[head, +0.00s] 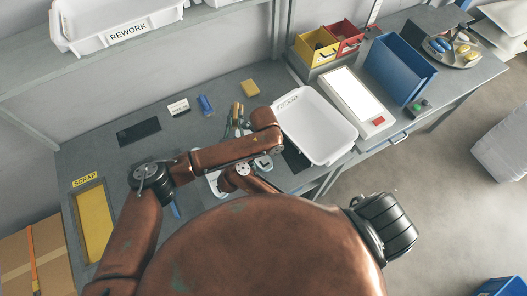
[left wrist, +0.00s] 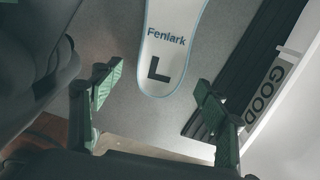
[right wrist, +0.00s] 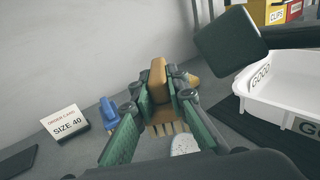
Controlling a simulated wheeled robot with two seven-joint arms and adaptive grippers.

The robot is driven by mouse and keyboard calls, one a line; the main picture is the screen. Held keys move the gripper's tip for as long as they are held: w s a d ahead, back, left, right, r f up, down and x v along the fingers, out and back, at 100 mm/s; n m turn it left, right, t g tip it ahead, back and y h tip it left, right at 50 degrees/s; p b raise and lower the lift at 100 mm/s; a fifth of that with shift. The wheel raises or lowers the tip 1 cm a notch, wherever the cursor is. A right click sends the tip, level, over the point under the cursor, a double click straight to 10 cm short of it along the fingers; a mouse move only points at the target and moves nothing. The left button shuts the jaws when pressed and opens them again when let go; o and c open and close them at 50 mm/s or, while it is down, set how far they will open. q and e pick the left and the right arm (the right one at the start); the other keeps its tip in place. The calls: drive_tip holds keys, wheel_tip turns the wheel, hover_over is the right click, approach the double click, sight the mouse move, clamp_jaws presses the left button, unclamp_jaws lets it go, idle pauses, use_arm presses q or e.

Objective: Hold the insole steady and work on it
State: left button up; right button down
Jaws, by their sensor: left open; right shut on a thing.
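The insole (left wrist: 165,50) is pale with a blue edge, marked "Fenlark" and "L". Its heel end points toward my left gripper (left wrist: 157,86) in the left wrist view. That gripper is open, its green-padded fingers apart on either side beyond the heel and not touching it. My right gripper (right wrist: 160,100) is shut on a brush with a tan handle (right wrist: 158,78) and bristles (right wrist: 167,128) pointing down. A pale rounded end (right wrist: 185,145), likely the insole's, shows close to the bristles; I cannot tell whether they touch. In the head view my arms cover most of the insole.
The white GOOD tray (head: 328,150) stands right of the work area, with a lit panel (head: 357,97) beyond it. A blue object (right wrist: 108,112) and the SIZE 40 order card (right wrist: 66,123) lie left. The yellow SCRAP opening (head: 93,222) is at the bench's left.

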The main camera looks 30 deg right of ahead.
sight(265, 164)
use_arm(q)
drive_tip(key=shift+f, duration=1.2)
drive_tip(key=shift+c, duration=0.3)
drive_tip(key=shift+c, duration=1.4)
drive_tip(key=c, duration=1)
